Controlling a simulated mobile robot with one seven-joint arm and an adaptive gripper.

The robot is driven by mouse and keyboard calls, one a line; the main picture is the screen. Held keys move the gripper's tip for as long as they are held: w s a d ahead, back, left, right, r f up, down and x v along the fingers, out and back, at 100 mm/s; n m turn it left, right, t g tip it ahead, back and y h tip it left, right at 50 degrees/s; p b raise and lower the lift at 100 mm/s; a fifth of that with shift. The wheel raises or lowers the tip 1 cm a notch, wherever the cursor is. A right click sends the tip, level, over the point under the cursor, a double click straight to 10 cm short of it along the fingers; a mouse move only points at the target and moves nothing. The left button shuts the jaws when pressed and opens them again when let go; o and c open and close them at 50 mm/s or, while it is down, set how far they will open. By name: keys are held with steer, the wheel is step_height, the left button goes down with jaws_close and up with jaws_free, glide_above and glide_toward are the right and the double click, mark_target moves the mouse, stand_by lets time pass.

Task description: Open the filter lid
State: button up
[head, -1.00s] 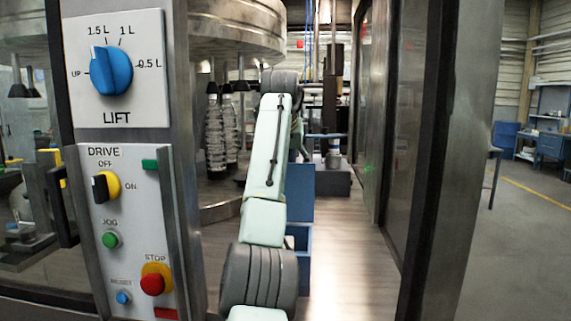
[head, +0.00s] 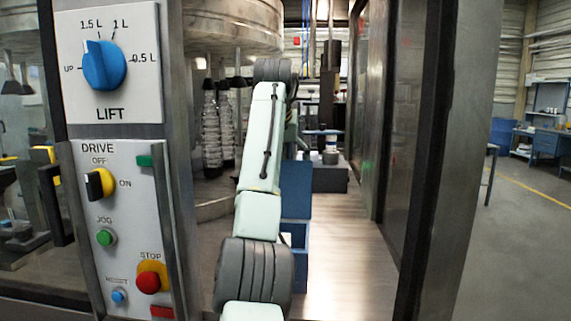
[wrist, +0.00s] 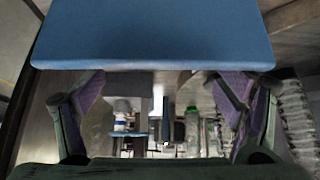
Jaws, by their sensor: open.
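A blue panel (wrist: 155,35) fills the top of the wrist view, close to my gripper (wrist: 165,100); it looks like the lid, though no label shows. My gripper is open, its two purple-padded fingers apart below the panel's lower edge, with nothing between them; contact with the panel cannot be told. In the head view a blue panel (head: 296,188) stands upright above a blue box (head: 297,265), partly hidden behind my arm. Light-coloured contents show at a gap between them. My gripper is hidden behind my arm in the head view.
A control panel (head: 122,225) with a blue LIFT knob (head: 103,66) and a red STOP button (head: 148,281) stands at the left. A large metal drum (head: 232,25) and bottles (head: 211,130) are behind my arm. A door frame (head: 440,160) stands right; the floor strip between is clear.

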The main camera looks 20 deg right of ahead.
steer(key=d+v, duration=0.1)
steer(key=v, duration=0.9)
steer(key=shift+s+r, duration=0.15)
steer(key=shift+r, duration=0.05)
